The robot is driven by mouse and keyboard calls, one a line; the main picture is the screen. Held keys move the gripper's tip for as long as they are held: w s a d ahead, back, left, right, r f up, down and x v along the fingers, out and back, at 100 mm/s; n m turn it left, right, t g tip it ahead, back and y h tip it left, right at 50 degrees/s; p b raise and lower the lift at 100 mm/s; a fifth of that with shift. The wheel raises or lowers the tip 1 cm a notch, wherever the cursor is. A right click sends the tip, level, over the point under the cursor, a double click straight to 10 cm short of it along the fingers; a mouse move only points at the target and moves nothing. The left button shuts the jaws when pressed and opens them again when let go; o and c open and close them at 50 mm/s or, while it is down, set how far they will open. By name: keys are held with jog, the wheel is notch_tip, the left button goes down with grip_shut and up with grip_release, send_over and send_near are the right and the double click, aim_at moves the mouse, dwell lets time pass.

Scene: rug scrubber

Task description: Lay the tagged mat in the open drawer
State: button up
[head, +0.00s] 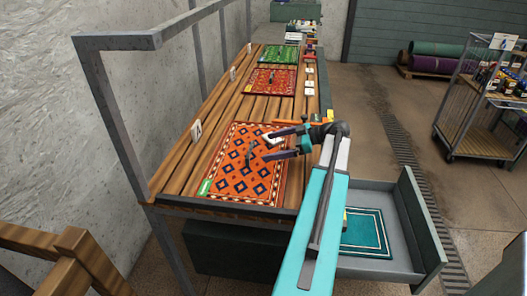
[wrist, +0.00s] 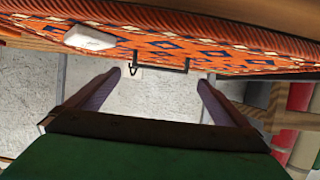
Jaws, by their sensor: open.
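An orange mat with blue diamonds (head: 238,178) lies flat on the near end of the slatted table. A small green tag (head: 205,187) shows at its near left corner. A dark upright handle (head: 252,152) stands on it, also seen in the wrist view (wrist: 160,64). My gripper (head: 267,147) is open and empty over the mat's right part, its fingertips close to the handle but not around it. The open grey drawer (head: 408,215) is at the table's near right, with a teal mat (head: 363,236) in it. My arm hides part of the drawer.
A red mat (head: 260,84) and a green mat (head: 278,55) lie farther along the table. A white numbered card (head: 196,131) stands left. A metal frame (head: 115,110) borders the table's left; a wire cart (head: 480,105) stands right.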

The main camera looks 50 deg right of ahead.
jog(key=shift+b+v, duration=0.55)
jog(key=shift+v, duration=2.6)
